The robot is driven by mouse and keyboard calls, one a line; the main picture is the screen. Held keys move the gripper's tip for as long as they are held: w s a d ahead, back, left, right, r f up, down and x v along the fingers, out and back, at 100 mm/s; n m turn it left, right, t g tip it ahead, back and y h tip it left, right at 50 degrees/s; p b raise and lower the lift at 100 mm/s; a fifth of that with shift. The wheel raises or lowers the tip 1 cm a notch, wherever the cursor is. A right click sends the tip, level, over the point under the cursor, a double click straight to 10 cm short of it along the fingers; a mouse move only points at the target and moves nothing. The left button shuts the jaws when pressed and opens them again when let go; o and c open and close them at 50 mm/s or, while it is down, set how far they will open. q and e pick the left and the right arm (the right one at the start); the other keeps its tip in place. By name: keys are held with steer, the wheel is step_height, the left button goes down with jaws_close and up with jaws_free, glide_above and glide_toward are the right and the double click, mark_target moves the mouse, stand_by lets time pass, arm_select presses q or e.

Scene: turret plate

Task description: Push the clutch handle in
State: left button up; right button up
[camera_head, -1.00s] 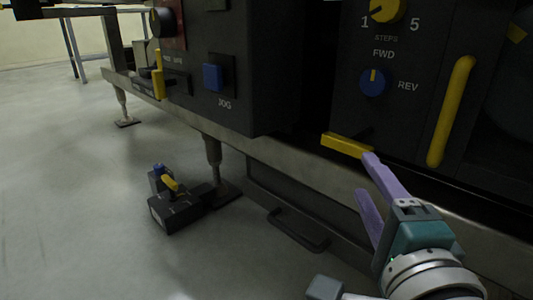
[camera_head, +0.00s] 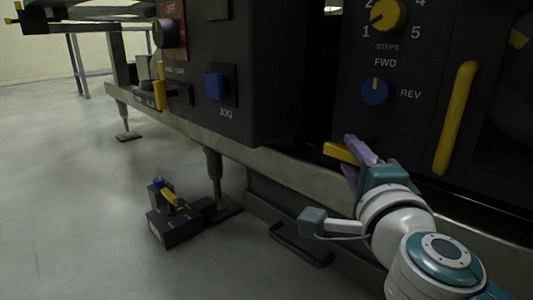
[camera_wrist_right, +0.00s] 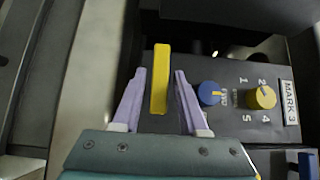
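The yellow bar handle (camera_head: 342,153) sticks out at the lower left of the dark control panel, and no label for it can be read. My right gripper (camera_head: 357,158) is at this handle, partly hiding its right end in the head view. In the right wrist view the yellow handle (camera_wrist_right: 160,80) stands between the two purple fingers of the gripper. The fingers are open, with a gap on each side of it. My left gripper is not in view.
A blue FWD/REV knob (camera_head: 376,91), a yellow steps dial (camera_head: 388,15) and a long yellow vertical bar (camera_head: 455,118) are on the panel. A box with a blue JOG button (camera_head: 215,86) is to the left. A dark pedal unit (camera_head: 172,222) stands on the floor.

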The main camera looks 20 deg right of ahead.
jaws_close()
stand_by(1.1)
